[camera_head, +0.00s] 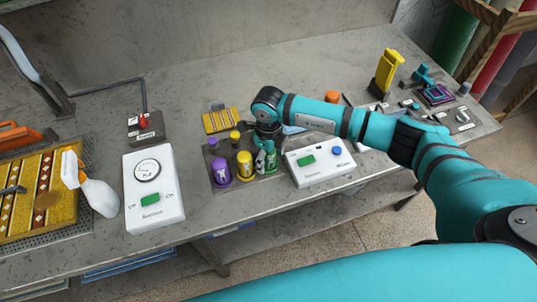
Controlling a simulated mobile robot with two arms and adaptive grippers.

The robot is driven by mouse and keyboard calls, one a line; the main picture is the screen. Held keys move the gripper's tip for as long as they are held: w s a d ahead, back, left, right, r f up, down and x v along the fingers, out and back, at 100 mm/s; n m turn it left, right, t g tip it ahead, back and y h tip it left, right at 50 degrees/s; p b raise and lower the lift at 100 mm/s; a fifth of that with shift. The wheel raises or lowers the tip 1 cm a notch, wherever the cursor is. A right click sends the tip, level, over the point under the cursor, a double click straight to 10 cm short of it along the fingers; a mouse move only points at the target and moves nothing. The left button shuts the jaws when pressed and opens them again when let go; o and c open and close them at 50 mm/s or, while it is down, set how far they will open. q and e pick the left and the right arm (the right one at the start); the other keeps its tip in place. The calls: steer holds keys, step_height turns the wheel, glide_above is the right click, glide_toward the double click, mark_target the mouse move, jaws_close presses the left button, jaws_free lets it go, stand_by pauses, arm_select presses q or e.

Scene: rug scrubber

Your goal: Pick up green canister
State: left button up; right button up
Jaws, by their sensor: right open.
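The green canister (270,160) stands at the right end of a small group of coloured canisters on the grey workbench. My right gripper (266,147) points down right above it, with its fingers close around or just behind its top. The gripper is open; whether the fingers touch the canister is too small to tell. The gripper and wrist partly hide the back of the group. A teal arm part of mine crosses the bottom of the view. My left gripper is not in view.
A purple canister (220,170) and a yellow canister (245,164) stand just left. A white control box (320,162) is close on the right. A white gauge box (153,190), a spray bottle (97,192) and a yellow rug (30,212) lie further left. The bench's back is mostly clear.

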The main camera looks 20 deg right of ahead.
steer(key=c, duration=1.3)
steer(key=shift+r, duration=0.15)
steer(key=shift+r+b, duration=0.6)
steer(key=shift+r, duration=0.05)
steer(key=shift+s+a+r+b, duration=0.2)
steer(key=shift+a+r+b, duration=0.05)
steer(key=shift+r+b, duration=0.2)
steer(key=shift+s+a+r+b, duration=0.2)
steer(key=shift+r+b, duration=0.1)
steer(key=shift+r, duration=0.1)
steer(key=s+a+r+b, duration=0.1)
steer(key=s+a+b, duration=0.3)
steer(key=s+a, duration=0.6)
steer(key=shift+s+r+b, duration=0.35)
steer(key=shift+s+b, duration=0.05)
steer(key=shift+a, duration=0.1)
